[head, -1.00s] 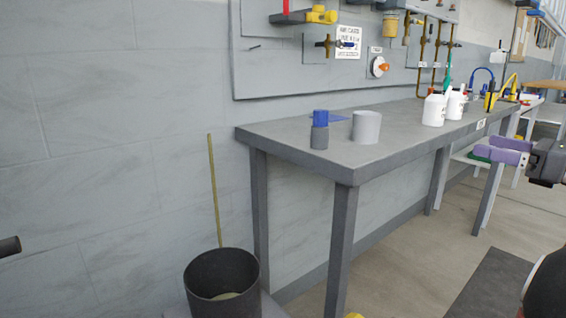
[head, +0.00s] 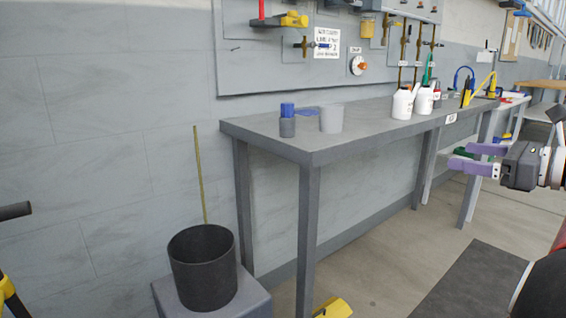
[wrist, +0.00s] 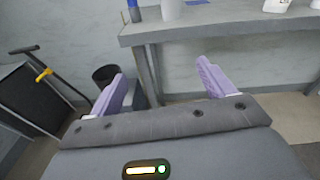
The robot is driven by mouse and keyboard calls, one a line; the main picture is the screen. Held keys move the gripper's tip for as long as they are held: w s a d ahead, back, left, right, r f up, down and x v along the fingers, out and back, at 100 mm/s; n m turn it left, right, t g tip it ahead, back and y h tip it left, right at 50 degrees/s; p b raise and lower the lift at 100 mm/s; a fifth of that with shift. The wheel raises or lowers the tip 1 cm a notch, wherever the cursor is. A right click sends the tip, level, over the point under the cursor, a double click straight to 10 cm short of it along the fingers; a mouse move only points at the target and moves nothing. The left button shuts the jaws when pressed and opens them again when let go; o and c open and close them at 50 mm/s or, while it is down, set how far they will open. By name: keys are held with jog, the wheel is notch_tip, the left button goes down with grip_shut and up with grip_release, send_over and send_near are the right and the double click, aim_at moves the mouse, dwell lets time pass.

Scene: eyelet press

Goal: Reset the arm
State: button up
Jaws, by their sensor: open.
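My gripper (head: 478,158) shows at the right of the head view, with its two purple fingers spread apart and nothing between them. It is in the air in front of the grey workbench (head: 312,153), apart from it. In the wrist view my gripper (wrist: 162,92) is also open and empty, with the bench (wrist: 225,32) beyond and above the fingers. Part of my arm shows at the right edge of the head view.
On the bench stand a blue-topped grey cylinder (head: 287,121), a light grey cup (head: 331,118) and white bottles (head: 402,104). A black bin (head: 203,270) with a thin stick stands at lower left on a grey block. A dark mat (head: 470,285) lies on clear floor.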

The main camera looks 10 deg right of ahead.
jog(key=s+a+f+n+g+h, duration=0.2)
jog(key=a+f+n+g, duration=0.35)
jog(key=a, duration=0.55)
jog(key=s+a+f+n+g+h, duration=0.1)
jog(key=s+a+f+n+g, duration=0.1)
jog(key=a+f+n, duration=0.8)
jog(key=s+a+f+n+h, duration=0.6)
jog(key=s+f+n, duration=0.4)
jog(key=n, duration=0.3)
jog(key=shift+s+f+g, duration=0.2)
jog(key=shift+s+g, duration=0.25)
jog(key=shift+s, duration=0.45)
